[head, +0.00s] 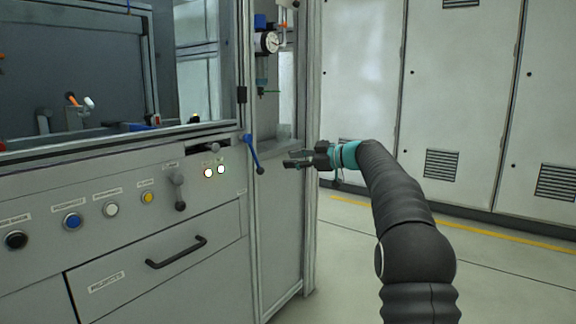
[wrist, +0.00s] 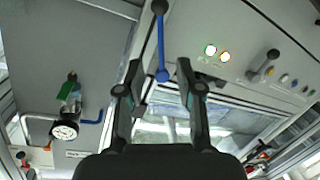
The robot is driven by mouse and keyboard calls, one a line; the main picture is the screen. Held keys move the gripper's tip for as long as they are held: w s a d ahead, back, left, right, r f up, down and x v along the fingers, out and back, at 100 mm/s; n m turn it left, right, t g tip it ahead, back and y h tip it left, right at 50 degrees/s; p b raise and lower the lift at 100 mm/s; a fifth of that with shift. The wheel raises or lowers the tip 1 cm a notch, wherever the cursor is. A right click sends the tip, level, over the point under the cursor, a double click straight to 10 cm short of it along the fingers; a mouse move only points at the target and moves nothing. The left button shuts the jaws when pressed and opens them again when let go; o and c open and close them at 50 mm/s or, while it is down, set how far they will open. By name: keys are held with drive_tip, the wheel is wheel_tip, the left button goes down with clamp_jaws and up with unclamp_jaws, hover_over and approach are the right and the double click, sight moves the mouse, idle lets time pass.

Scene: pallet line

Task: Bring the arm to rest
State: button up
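My arm reaches in from the lower right of the head view, with dark grey links and a teal band near the wrist. My gripper (head: 290,159) points left toward the machine's front corner. In the wrist view my gripper (wrist: 159,68) has its two dark fingers spread apart, with nothing held between them. A blue lever (head: 252,152) hangs from the panel corner, left of my fingertips and apart from them in the head view. In the wrist view the blue lever (wrist: 161,46) runs down to the gap between the fingertips.
The panel carries a grey lever (head: 179,192), two lit lamps (head: 208,173), several buttons and a drawer with a black handle (head: 177,252). A gauge (head: 266,42) is mounted above the blue lever. White cabinets (head: 462,90) stand behind; the floor (head: 500,265) on the right is clear.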

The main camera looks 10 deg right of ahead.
wheel_tip(320, 180, down, 13)
drive_tip(key=s+d+m+g+h, duration=0.1)
drive_tip(key=d+m+g+h, duration=0.2)
drive_tip(key=m, duration=0.7)
drive_tip(key=s+f+m+h+p, duration=0.1)
drive_tip(key=s+f+m+h, duration=0.35)
drive_tip(key=s, duration=0.55)
drive_tip(key=s+d+m+g+h+p, duration=0.1)
drive_tip(key=s+m+g+h+p, duration=0.35)
drive_tip(key=s, duration=3.15)
drive_tip(key=s+a+r+n+t+h+p, duration=0.1)
drive_tip(key=s+r+n+t+p, duration=0.2)
drive_tip(key=s, duration=0.3)
drive_tip(key=shift+s+a+r+t, duration=0.15)
drive_tip(key=shift+r+t, duration=0.15)
drive_tip(key=shift+t, duration=0.15)
